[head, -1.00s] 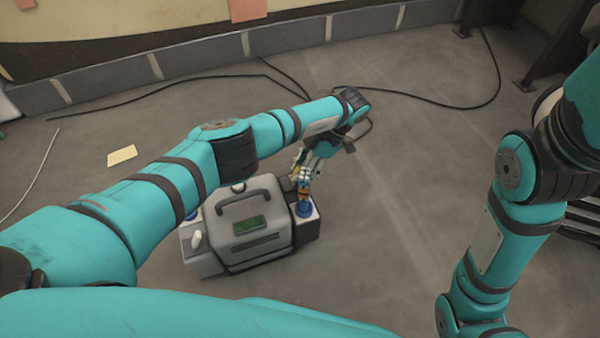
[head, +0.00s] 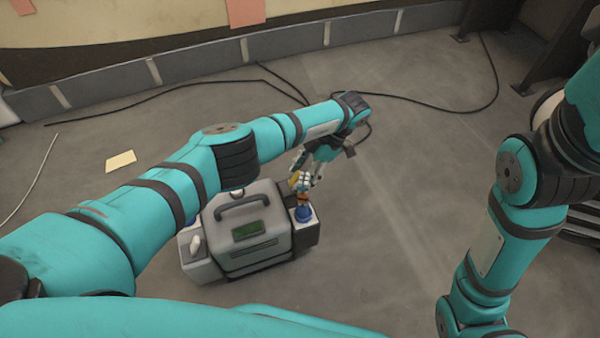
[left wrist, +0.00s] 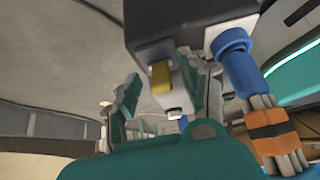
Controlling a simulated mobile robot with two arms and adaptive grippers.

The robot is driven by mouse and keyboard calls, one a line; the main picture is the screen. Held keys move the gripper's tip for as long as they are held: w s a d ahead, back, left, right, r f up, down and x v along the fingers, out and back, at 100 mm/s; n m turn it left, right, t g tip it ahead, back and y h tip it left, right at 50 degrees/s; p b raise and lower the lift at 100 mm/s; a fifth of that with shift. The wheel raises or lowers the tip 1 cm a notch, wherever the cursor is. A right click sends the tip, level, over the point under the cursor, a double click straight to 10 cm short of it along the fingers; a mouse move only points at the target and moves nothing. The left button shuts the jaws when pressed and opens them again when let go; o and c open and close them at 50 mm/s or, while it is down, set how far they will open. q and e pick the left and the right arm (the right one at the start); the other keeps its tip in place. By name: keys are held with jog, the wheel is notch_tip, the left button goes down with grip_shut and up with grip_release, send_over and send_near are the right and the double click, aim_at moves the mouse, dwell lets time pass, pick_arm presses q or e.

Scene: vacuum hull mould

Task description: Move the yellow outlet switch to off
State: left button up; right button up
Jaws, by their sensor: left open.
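The yellow switch (left wrist: 161,77) shows in the left wrist view as a small block on a white panel under a dark housing (left wrist: 170,25). Its on or off position cannot be told. My left gripper (left wrist: 160,88) is open, with one finger to each side of the switch in that picture; contact cannot be told. In the head view my left gripper (head: 310,168) is above the right side of the grey machine (head: 248,232), and the switch cannot be made out clearly. My right arm shows at the right, but its gripper is out of view.
A blue connector (left wrist: 230,45) with a cable bundle (left wrist: 270,130) is close beside my left gripper's right finger. A white lever (head: 195,244) is on the machine's left side. A black cable (head: 150,99) crosses the floor behind. Floor right of the machine is clear.

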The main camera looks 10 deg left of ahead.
pick_arm(q)
jog(key=v, duration=0.7)
jog(key=shift+d, duration=0.1)
dwell(1.3)
